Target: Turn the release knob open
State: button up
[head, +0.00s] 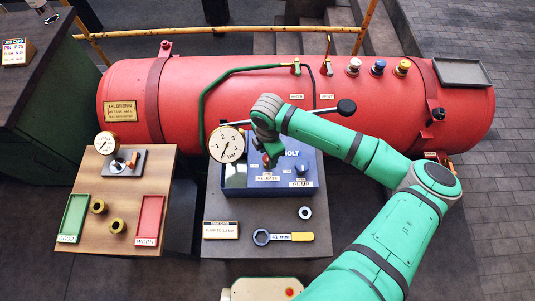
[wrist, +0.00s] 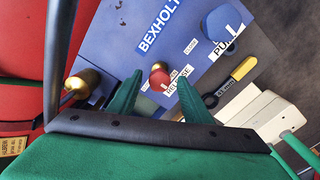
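The release knob (wrist: 159,78) is a small red knob on the blue BEXHOLT panel (wrist: 150,62), with a white label below it. In the head view the panel (head: 262,186) stands on a dark bench, and the knob is largely hidden by my gripper (head: 268,155). In the wrist view my gripper (wrist: 158,84) is open, its two green fingers on either side of the red knob. Gaps show between the fingers and the knob in that view; I cannot tell the exact depth. The knob's turn angle is not clear.
A blue pump knob (head: 302,168) sits right of the release knob. A pressure gauge (head: 227,144) and a black-balled lever (head: 346,107) stand close to my gripper. The red boiler (head: 200,95) is behind. A yellow-handled spanner (head: 290,237) lies in front.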

notch_tip(320, 180, up, 11)
dwell(0.6)
jog(key=shift+f, duration=0.1)
dwell(0.3)
